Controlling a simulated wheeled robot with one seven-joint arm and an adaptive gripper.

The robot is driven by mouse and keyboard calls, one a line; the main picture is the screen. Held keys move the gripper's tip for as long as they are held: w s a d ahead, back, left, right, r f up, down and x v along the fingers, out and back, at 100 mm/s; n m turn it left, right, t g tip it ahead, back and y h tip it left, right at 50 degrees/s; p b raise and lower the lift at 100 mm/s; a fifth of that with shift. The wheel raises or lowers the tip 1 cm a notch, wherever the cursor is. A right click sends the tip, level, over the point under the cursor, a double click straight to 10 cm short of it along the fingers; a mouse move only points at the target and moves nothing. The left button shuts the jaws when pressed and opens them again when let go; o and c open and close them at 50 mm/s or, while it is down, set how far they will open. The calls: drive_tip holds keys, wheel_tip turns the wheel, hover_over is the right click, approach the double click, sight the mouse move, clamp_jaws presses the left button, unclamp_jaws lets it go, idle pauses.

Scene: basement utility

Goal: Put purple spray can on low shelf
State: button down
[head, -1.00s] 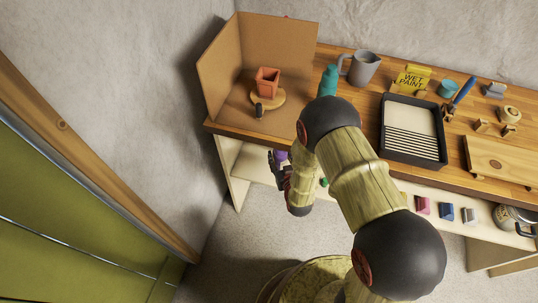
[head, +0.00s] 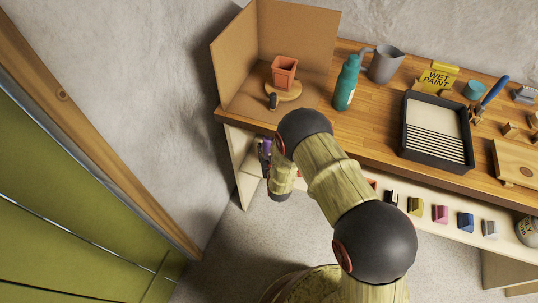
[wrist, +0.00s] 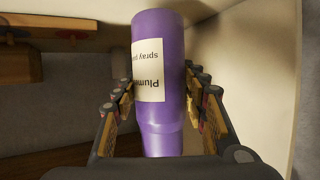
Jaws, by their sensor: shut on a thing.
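The purple spray can (wrist: 160,70) fills the middle of the wrist view, with a white label whose print shows upside down. My gripper (wrist: 160,98) is shut on it, with a finger on each side. In the head view the gripper (head: 265,158) is under the left end of the worktop, and only a little of the purple can (head: 267,147) shows. The low shelf (head: 453,220) is the pale board below the worktop. My arm hides part of it, and I cannot tell whether the can touches it.
Several coloured blocks, including a pink one (head: 440,213) and a blue one (head: 466,221), line the shelf to the right. The wooden worktop (head: 375,125) above holds a teal bottle (head: 346,84), a grey jug (head: 385,64) and a black paint tray (head: 432,158). A pale side panel (head: 241,165) stands at left.

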drive_tip(key=shift+f+b, duration=0.7)
drive_tip(key=shift+f, duration=0.65)
drive_tip(key=shift+f, duration=0.15)
drive_tip(key=c, duration=1.1)
unclamp_jaws()
drive_tip(key=shift+f, duration=0.1)
drive_tip(key=shift+o, duration=0.4)
drive_tip(key=shift+s+r, duration=0.2)
drive_tip(key=p+v, duration=0.4)
drive_tip(key=v, duration=0.7)
drive_tip(key=shift+s+r, duration=0.2)
drive_tip(key=shift+s, duration=0.1)
